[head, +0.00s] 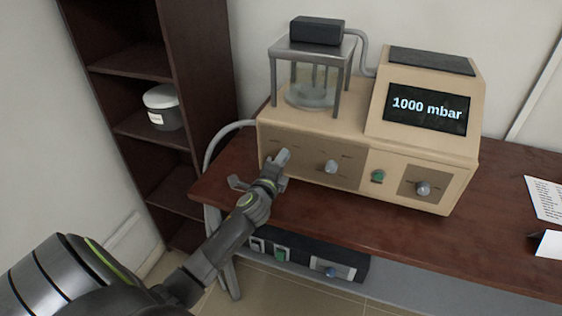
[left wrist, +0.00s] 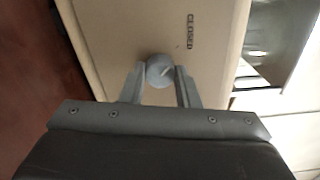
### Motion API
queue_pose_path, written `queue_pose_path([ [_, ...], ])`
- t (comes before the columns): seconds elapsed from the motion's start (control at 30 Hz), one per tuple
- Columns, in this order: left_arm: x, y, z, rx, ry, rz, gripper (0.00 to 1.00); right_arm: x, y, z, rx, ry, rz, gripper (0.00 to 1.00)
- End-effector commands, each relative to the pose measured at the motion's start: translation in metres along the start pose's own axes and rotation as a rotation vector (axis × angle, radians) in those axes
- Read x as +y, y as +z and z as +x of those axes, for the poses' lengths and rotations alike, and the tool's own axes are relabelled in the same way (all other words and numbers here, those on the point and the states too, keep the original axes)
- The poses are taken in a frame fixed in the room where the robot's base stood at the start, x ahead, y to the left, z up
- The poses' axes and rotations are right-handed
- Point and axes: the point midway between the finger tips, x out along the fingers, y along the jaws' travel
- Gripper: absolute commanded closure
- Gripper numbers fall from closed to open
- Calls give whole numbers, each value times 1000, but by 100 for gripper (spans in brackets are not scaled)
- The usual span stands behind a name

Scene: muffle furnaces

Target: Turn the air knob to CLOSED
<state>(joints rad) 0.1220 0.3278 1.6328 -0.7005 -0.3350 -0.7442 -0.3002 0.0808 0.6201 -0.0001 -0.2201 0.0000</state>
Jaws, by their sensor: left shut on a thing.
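The air knob is a round grey knob on the left of the beige machine's front panel. In the left wrist view the knob (left wrist: 160,71) sits between the two fingers of my left gripper (left wrist: 160,84), which is shut on it. A pale mark on its face slants toward the upper right. The printed word CLOSED (left wrist: 190,32) stands above and to the right of the knob. In the head view my left gripper (head: 278,165) covers this knob. My right gripper is not in view.
The beige machine (head: 318,112) has a display (head: 427,108) reading 1000 mbar, a middle knob (head: 331,166), a green button (head: 377,176) and a right knob (head: 423,188). A glass chamber (head: 312,88) stands on top. A dark box (head: 315,262) sits below the wooden table (head: 420,235).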

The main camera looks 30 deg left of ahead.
Motion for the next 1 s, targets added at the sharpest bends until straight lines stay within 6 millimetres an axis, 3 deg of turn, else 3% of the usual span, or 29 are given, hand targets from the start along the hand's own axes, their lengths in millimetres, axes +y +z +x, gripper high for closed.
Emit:
queue_pose_path([
  [0.03,1,0,0,-1,3,-2,94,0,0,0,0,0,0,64],
  [0.07,1,0,0,-1,3,-2,69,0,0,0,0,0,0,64],
  [0.2,1,0,0,0,2,-1,51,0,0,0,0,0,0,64],
  [0.63,1,0,-9,0,1,1,50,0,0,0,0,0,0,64],
  [0.77,2,0,-27,0,2,0,50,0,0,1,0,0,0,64],
  [1.0,3,0,-77,0,4,-1,50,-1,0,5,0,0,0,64],
])
